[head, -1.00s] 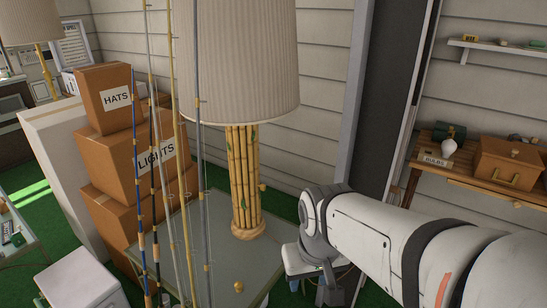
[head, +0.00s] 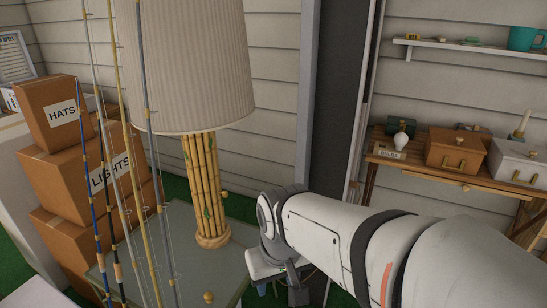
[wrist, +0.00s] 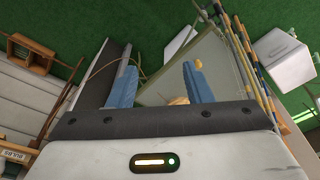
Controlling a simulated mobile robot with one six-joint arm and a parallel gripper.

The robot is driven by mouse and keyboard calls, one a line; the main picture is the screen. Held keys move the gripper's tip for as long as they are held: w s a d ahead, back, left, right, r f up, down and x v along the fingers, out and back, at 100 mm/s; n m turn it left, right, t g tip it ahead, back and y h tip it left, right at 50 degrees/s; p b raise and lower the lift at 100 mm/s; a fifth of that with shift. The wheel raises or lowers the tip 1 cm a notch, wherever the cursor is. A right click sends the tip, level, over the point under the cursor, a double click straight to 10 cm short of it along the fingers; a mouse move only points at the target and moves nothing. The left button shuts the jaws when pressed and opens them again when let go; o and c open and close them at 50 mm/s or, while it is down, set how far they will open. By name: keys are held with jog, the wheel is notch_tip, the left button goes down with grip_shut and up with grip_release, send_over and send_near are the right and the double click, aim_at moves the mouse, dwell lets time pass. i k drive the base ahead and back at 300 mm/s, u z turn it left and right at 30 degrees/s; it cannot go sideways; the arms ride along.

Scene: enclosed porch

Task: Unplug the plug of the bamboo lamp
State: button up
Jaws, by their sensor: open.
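The bamboo lamp (head: 206,180) stands upright on a grey-green table (head: 231,268) in the head view, with a pleated pale shade (head: 192,70). My gripper (wrist: 160,78) shows in the wrist view with its two blue fingers apart and nothing seen held between them. The table top (wrist: 214,62) lies beyond the fingers, and part of a round tan thing, maybe the lamp base (wrist: 179,100), shows between them. A thin cord (wrist: 100,66) curves near the left finger. I cannot make out the plug.
Several fishing rods (head: 142,150) stand left of the lamp, close to the shade. Stacked cartons (head: 90,175) are behind them. A wooden bench (head: 410,165) with boxes stands at the right. A dark door frame (head: 330,100) is behind my arm.

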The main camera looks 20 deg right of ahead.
aim_at(353, 183)
jog(key=z, duration=0.45)
jog(key=k, duration=0.7)
jog(key=z, duration=0.95)
jog(key=k, duration=0.7)
jog(key=z, duration=0.6)
jog(key=i, duration=2.05)
jog(key=u, duration=1.15)
jog(key=i, duration=0.75)
jog(key=u, duration=0.45)
jog(key=k, duration=0.95)
jog(key=u, duration=0.05)
